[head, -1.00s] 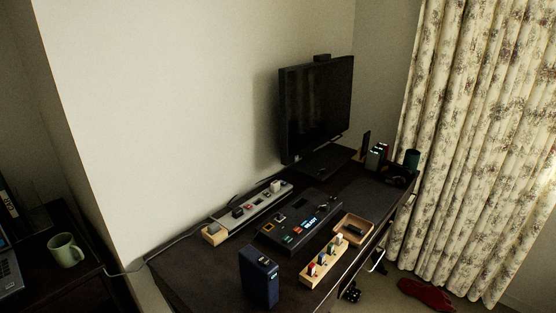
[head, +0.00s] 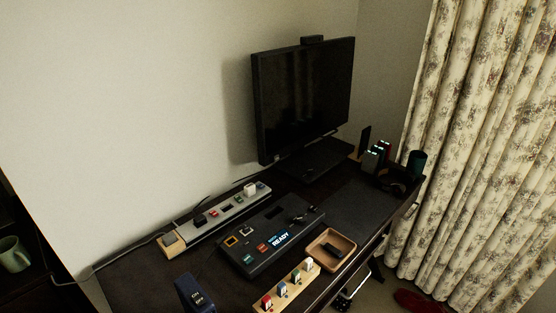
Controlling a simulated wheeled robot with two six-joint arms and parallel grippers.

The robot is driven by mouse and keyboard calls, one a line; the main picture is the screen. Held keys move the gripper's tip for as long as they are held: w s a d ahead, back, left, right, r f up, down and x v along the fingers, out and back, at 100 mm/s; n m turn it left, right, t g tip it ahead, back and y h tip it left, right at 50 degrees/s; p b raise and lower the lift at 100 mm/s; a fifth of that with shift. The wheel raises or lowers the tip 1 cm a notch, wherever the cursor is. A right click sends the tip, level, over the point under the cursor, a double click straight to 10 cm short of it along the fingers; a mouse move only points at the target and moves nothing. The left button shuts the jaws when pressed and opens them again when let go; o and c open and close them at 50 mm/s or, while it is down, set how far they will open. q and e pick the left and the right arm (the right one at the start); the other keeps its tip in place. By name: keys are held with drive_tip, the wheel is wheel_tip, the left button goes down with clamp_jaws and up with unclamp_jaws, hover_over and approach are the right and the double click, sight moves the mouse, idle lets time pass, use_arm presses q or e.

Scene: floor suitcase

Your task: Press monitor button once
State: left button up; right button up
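The monitor (head: 303,98) stands on a dark base at the back of the desk, against the wall, angled toward the right. Its screen is dark. No button on it can be made out in this view. Neither of my grippers shows in the head view.
A floral curtain (head: 470,140) hangs at right.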

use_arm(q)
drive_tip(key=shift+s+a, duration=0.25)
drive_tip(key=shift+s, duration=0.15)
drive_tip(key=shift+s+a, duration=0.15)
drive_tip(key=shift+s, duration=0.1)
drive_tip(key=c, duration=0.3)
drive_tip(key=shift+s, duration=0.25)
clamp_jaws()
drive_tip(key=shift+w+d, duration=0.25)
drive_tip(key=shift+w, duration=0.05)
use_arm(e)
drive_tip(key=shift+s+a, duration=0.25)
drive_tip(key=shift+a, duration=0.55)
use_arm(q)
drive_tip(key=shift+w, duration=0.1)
